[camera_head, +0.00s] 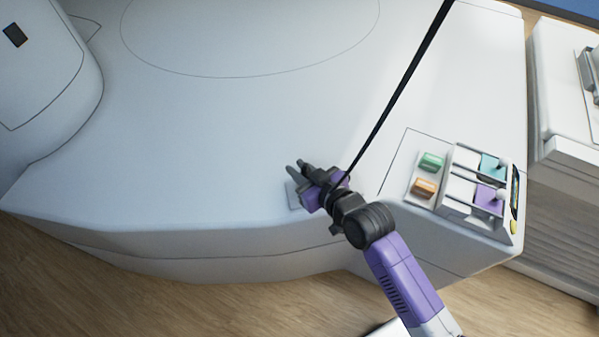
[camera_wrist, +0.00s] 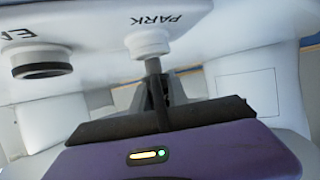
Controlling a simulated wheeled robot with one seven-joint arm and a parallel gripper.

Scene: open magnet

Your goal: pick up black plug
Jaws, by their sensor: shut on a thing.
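In the wrist view, a slim dark shaft, which looks like the black plug (camera_wrist: 155,88), stands between the two dark fingers of my gripper (camera_wrist: 160,92). Its far end meets a round white fitting (camera_wrist: 148,42) below the lettering PARK; I cannot tell whether they are joined or only lined up. In the head view, my gripper (camera_head: 297,170) is over the front edge of the large white machine (camera_head: 200,140), pointing up and left. The plug cannot be made out there. A black cable (camera_head: 400,87) runs from the top edge down to my gripper.
In the wrist view, a second white fitting with a black ring (camera_wrist: 42,64) is at left. In the head view, a tray of green, orange, teal and purple pieces (camera_head: 460,190) is right of my arm. A white cabinet (camera_head: 565,110) stands at far right. The machine's broad top is clear.

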